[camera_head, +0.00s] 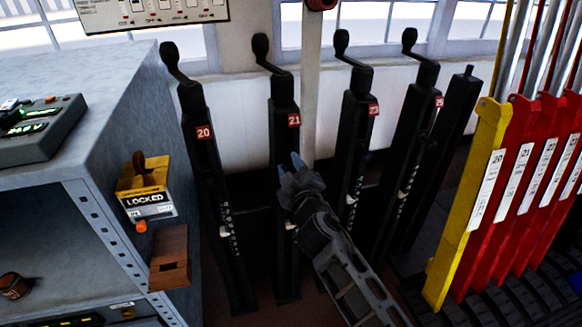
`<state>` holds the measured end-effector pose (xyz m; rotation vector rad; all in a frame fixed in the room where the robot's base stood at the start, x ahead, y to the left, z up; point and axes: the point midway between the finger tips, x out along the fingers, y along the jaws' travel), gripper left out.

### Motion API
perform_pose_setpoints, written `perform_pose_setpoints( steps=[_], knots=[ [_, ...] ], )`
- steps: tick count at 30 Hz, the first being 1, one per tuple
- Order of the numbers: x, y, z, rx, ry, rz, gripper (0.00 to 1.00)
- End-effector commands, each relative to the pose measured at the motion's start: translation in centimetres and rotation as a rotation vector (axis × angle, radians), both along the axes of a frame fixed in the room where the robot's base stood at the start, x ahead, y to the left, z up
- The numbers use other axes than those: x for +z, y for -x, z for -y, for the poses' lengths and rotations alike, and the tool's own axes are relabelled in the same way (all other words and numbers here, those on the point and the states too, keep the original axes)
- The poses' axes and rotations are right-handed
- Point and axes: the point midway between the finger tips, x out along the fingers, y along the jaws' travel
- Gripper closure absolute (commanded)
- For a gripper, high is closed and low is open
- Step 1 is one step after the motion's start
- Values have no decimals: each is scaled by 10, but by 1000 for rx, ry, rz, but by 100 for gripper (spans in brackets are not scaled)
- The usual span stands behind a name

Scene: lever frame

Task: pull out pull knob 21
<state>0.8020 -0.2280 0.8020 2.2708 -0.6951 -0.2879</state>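The black post with the red label 21 (293,120) stands second from the left in a row of black crank-topped posts. Its crank ends in a black knob (260,45) at the top. My gripper (289,163) is in front of this post, below the label and well below the top knob. Its two bluish fingertips point up and look a little apart, with nothing visible between them. I cannot tell whether it touches the post. My gripper and wrist hide part of the post's lower half.
Posts 20 (204,133), 23 (373,111) and 25 (438,103) flank it. Red levers (513,185) and a yellow one (462,205) stand at the right. A grey cabinet (105,110) with a yellow LOCKED box (146,190) fills the left.

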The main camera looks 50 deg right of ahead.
Motion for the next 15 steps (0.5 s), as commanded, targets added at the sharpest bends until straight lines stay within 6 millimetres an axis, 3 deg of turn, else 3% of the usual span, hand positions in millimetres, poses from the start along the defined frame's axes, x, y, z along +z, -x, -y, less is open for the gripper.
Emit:
perform_pose_setpoints(
  steps=[11,15],
  knots=[
    [0,0,0,1,0,1,100],
    [0,0,-1,2,0,1,100]
  ],
)
